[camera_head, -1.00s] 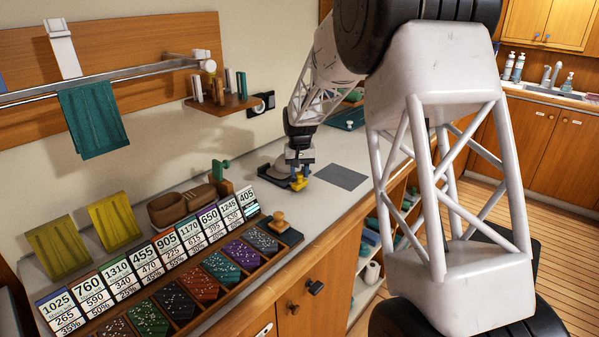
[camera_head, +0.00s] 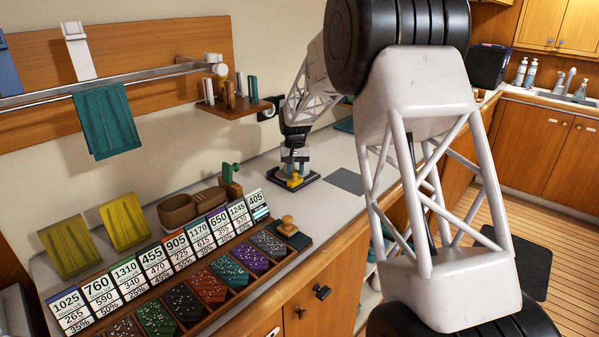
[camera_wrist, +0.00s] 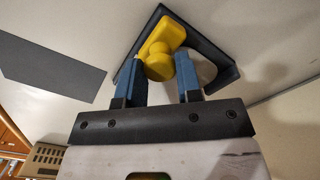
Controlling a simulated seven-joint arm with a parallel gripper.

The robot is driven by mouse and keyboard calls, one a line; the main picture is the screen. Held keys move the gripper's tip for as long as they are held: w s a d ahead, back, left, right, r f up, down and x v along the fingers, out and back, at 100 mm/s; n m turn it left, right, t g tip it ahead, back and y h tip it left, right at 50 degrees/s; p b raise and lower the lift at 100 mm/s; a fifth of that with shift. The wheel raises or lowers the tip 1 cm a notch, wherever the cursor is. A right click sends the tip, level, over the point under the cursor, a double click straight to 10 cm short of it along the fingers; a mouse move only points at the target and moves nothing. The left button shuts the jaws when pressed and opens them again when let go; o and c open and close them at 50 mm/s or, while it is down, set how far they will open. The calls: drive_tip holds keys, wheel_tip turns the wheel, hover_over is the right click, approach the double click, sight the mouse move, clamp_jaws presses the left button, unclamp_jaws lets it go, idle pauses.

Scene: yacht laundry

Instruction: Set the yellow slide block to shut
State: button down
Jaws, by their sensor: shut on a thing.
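The yellow slide block (camera_wrist: 163,35) has a round knob and sits in a dark frame (camera_wrist: 227,66) on the pale counter. In the wrist view my gripper (camera_wrist: 166,68) has its two blue fingers on either side of the yellow knob, shut on it. In the head view the yellow block (camera_head: 295,180) shows just below my gripper (camera_head: 295,165), at the front of the dark frame. A round light grey patch lies inside the frame beside the block. The fingers hide part of the frame.
A flat grey rectangle (camera_head: 345,181) lies right of the frame. A brown shoe (camera_head: 192,207), a green clamp-like thing (camera_head: 230,172) and a wooden-handled stamp (camera_head: 287,225) stand left of it. A sorting tray (camera_head: 185,318) with number cards fills the front left. A small shelf (camera_head: 236,108) hangs above.

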sight(295, 171)
drive_tip(key=c, duration=0.8)
unclamp_jaws()
drive_tip(key=shift+r, duration=3.9)
